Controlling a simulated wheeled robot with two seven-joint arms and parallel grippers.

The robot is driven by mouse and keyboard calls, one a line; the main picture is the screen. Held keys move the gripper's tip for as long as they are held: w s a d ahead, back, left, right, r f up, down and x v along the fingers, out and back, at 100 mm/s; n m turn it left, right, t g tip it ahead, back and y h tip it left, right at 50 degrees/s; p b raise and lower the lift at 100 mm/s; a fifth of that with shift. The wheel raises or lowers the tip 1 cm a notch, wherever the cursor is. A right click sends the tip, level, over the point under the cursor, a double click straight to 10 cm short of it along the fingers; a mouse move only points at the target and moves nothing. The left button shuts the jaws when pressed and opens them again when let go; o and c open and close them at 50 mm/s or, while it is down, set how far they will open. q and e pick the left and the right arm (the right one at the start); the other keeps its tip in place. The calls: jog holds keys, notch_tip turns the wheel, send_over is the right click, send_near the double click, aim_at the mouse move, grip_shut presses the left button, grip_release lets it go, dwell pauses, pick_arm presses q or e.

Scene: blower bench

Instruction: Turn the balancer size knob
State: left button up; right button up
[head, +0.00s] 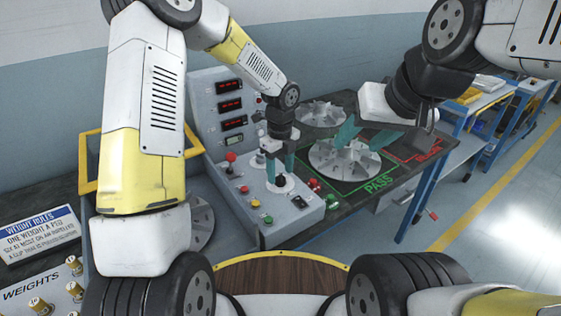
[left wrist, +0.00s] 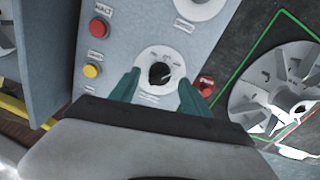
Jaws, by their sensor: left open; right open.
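The size knob, a black knob on a white round dial (left wrist: 160,74), sits on the grey sloped panel of the balancer (head: 285,213). In the left wrist view the dial lies between the two teal fingers of my left gripper (left wrist: 160,95), which is open. In the head view my left gripper (head: 279,172) points down over the panel and partly hides the dial (head: 281,183). Whether the fingers touch the knob cannot be told. My right gripper (head: 364,137) is open over a grey fan wheel (head: 345,160) on the bench.
A red button (left wrist: 98,28) and a yellow button (left wrist: 91,71) are near the dial. A red knob (left wrist: 205,86) is close beside the right finger. Red displays (head: 230,105) stand behind. A sign (head: 38,233) and weights (head: 40,305) are at lower left.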

pick_arm(q)
jog(key=shift+f, duration=1)
grip_shut()
jog(key=shift+n, duration=0.4)
jog(key=n, duration=0.2)
jog(key=shift+r+n, duration=0.1)
jog(key=shift+n, duration=0.3)
jog(key=n, duration=0.4)
jog(key=shift+n, duration=0.3)
jog(key=n, duration=0.3)
jog(key=shift+n, duration=2.4)
